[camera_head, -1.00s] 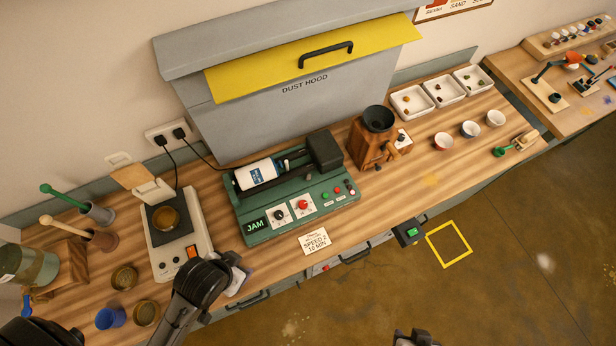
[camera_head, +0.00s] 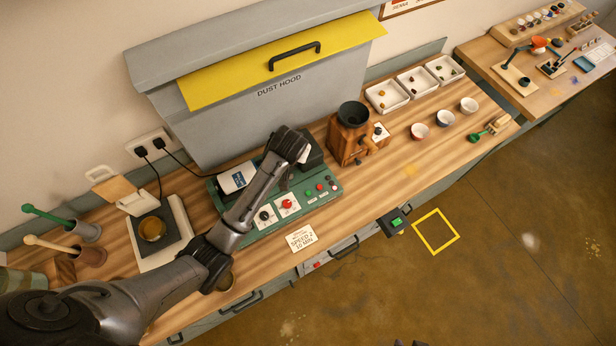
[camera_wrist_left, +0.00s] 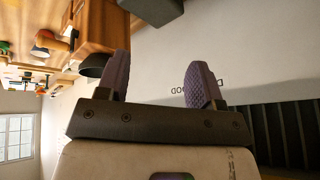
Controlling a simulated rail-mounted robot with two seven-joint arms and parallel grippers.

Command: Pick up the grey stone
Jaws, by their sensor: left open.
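I cannot pick out a grey stone. Small lumps lie in three white trays, the left tray (camera_head: 378,106), the middle tray (camera_head: 428,91) and the right tray (camera_head: 456,78), at the back of the bench; they are too small to name by colour with certainty. My left gripper (camera_head: 304,156) is above the green jar-mill machine (camera_head: 325,192), left of the trays and apart from them. In the left wrist view its two purple ridged fingers (camera_wrist_left: 158,66) are spread with nothing between them. My right gripper is not in view.
A wooden grinder (camera_head: 345,142) with a dark hopper stands between my left gripper and the trays. The dust hood (camera_head: 240,120) rises behind. The front bench strip right of the machine is clear.

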